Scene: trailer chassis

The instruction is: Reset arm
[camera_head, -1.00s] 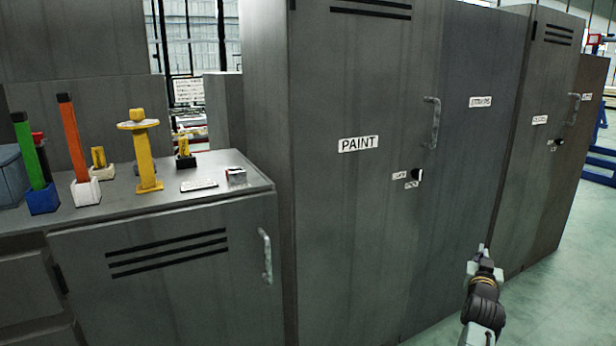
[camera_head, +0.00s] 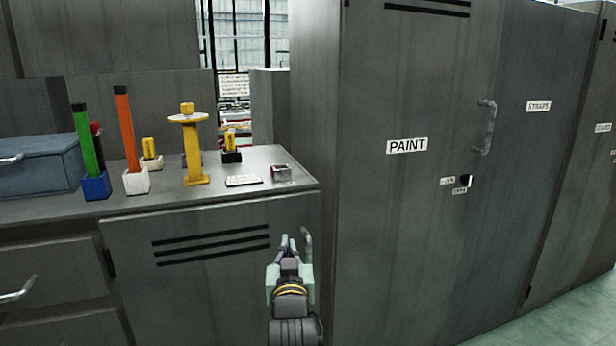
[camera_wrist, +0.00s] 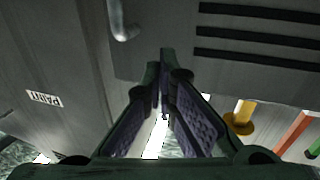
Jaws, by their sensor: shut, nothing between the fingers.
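My gripper (camera_head: 290,243) is in the lower middle of the head view, in front of the low grey cabinet (camera_head: 140,290) and close to its vertical handle (camera_head: 308,250). It is shut and empty. In the wrist view my gripper's fingers (camera_wrist: 162,60) come together at the tips, with the cabinet door behind them and its handle (camera_wrist: 122,20) above them, to the left. I cannot tell whether the gripper touches the handle.
On the counter (camera_head: 225,185) stand green (camera_head: 86,140) and orange (camera_head: 125,130) tubes and a yellow stand (camera_head: 192,150). Green floor (camera_head: 560,315) is clear at lower right.

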